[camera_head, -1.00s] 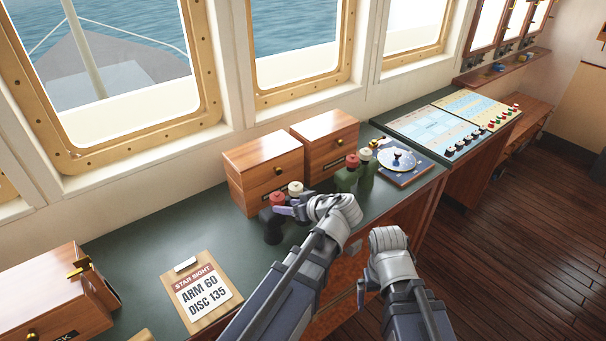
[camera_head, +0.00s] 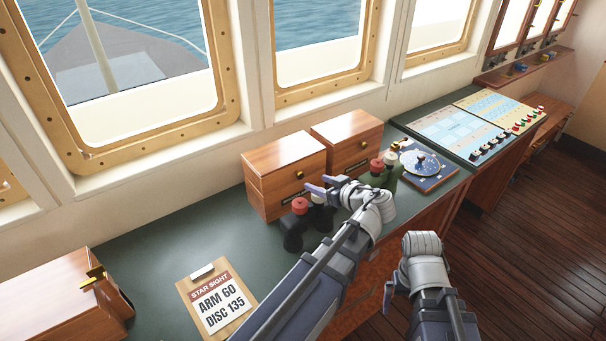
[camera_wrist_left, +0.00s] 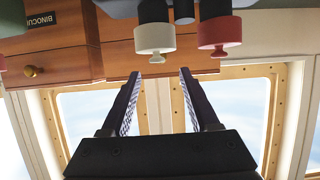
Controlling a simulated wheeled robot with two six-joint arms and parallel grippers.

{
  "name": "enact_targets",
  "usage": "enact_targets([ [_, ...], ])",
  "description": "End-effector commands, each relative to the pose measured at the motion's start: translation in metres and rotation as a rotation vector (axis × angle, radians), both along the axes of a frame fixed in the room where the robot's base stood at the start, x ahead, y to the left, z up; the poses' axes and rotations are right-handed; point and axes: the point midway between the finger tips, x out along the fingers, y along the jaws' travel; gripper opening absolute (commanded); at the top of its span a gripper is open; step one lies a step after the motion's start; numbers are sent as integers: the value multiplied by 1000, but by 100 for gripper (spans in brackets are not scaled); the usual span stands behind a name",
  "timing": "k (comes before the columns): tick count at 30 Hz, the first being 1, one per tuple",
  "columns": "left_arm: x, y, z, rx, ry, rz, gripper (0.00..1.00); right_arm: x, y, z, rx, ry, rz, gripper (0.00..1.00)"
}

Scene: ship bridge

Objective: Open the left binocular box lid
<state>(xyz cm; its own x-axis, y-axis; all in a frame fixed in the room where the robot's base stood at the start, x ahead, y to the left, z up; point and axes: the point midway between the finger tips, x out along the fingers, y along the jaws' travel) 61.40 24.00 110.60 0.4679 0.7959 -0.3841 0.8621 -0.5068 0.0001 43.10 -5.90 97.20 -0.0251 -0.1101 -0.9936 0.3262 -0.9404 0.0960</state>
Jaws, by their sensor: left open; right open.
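The left binocular box (camera_head: 284,175) is a wooden box on the green counter, with its lid down and a small brass knob (camera_head: 299,175) on its front. My left gripper (camera_head: 318,191) is open and empty in front of this box, close to its knob. In the left wrist view, which is upside down, the open fingers (camera_wrist_left: 159,76) point at wood, with nothing between them; I cannot tell whether they touch it. My right gripper (camera_head: 388,294) is low beside the counter's front, mostly hidden by its arm.
Black binoculars with a red cap (camera_head: 299,206) stand right by the left gripper. Green binoculars (camera_head: 384,178) stand before the right wooden box (camera_head: 347,140). A clipboard (camera_head: 218,302) and another wooden box (camera_head: 60,300) lie to the left. Counter between is clear.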

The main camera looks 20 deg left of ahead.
Motion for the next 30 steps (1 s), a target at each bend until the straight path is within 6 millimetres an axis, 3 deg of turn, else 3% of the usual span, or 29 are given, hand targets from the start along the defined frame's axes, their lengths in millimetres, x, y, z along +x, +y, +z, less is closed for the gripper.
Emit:
enact_targets([
  [7,2,3,-3,0,0,1,61,0,0,-3,0,0,0,100],
  [21,32,54,-28,-1,0,1,61,0,0,-28,0,0,0,100],
  [30,37,63,-30,0,0,0,61,0,0,-30,0,0,0,100],
])
